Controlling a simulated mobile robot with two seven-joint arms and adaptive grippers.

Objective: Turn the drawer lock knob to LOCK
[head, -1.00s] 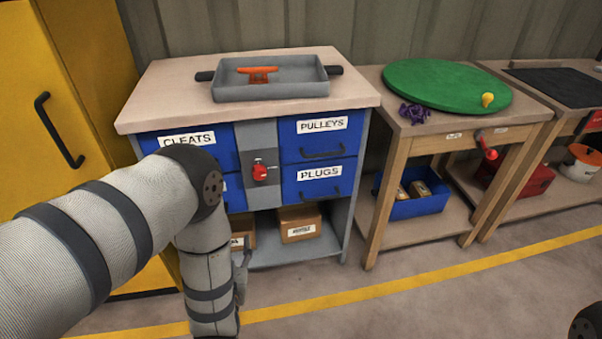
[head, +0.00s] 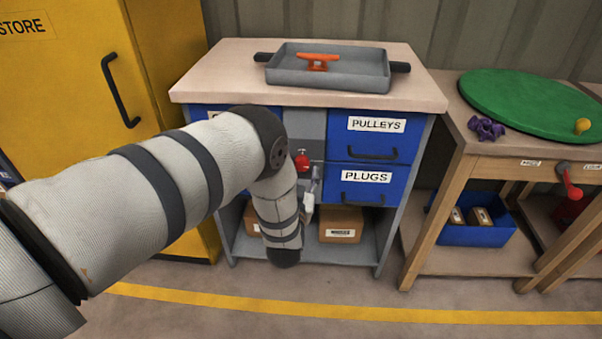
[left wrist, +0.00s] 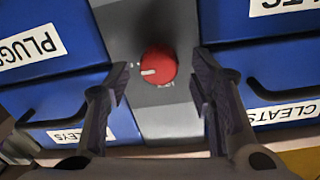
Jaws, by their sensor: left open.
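The red lock knob (head: 302,160) sits on the grey panel between the blue drawers of the cabinet. In the left wrist view the knob (left wrist: 157,66) is round, with a white mark on its left side. Small lettering is printed beside it, too small to read surely. My left gripper (left wrist: 160,80) is open, with one dark finger on each side of the knob and gaps between. In the head view my left gripper (head: 312,185) is just below the knob, partly behind my forearm. My right gripper is not in view.
The PLUGS drawer (head: 366,188) and PULLEYS drawer (head: 373,138) have protruding handles right of the panel. A grey tray (head: 330,72) with an orange cleat (head: 317,62) stands on the cabinet top. A yellow cabinet (head: 80,100) is at the left, a wooden workbench (head: 470,145) at the right.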

